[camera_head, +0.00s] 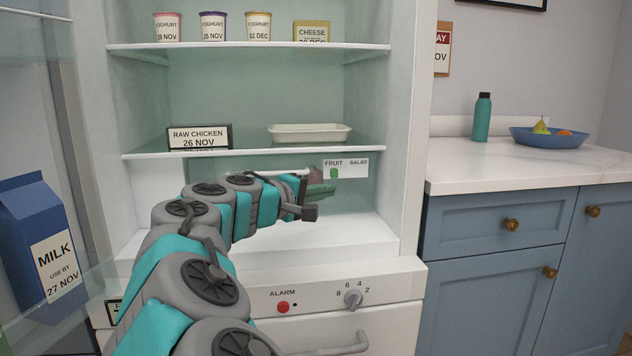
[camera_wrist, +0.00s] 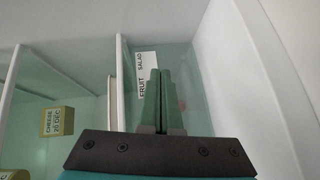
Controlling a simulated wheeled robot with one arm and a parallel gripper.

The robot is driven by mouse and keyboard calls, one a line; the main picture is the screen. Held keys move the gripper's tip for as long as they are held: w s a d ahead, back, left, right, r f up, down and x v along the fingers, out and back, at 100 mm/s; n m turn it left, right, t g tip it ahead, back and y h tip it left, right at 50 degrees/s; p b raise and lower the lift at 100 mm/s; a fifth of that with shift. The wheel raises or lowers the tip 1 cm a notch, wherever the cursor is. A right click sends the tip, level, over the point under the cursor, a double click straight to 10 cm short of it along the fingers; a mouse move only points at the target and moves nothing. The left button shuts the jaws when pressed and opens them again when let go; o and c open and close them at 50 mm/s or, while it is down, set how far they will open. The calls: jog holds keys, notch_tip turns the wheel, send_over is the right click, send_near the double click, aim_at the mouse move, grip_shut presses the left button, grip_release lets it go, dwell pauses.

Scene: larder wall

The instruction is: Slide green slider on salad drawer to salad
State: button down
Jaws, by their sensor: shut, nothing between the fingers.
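The green slider (camera_head: 334,173) sits at the left, FRUIT end of a white label strip (camera_head: 350,163) marked FRUIT and SALAD, under the lower fridge shelf. In the wrist view the strip (camera_wrist: 147,66) stands beside my fingers; I cannot make out the slider there, and the fingers may hide it. My gripper (camera_head: 331,188) is shut and empty, its green fingertips just below and left of the slider; I cannot tell whether they touch it. The fingertips also show in the wrist view (camera_wrist: 159,75). My arm hides much of the salad drawer's area.
The lower shelf (camera_head: 250,152) lies just above my gripper, carrying a raw chicken pack (camera_head: 199,136) and a white tray (camera_head: 309,132). The fridge's right wall (camera_head: 408,130) is close on the right. A milk carton (camera_head: 42,240) stands in the door at left.

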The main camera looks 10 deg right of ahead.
aim_at(330, 172)
jog(key=w+a+n+t, duration=0.2)
jog(key=w+a, duration=0.1)
jog(key=a, duration=0.3)
jog(key=shift+a+r+n, duration=0.15)
jog(key=shift+a+n, duration=0.1)
jog(key=shift+n, duration=0.05)
jog(key=shift+w+d, duration=0.1)
jog(key=x, duration=1)
jog(key=shift+p, duration=0.35)
jog(key=d+b, duration=0.1)
jog(key=d, duration=0.6)
jog(key=shift+b, duration=0.4)
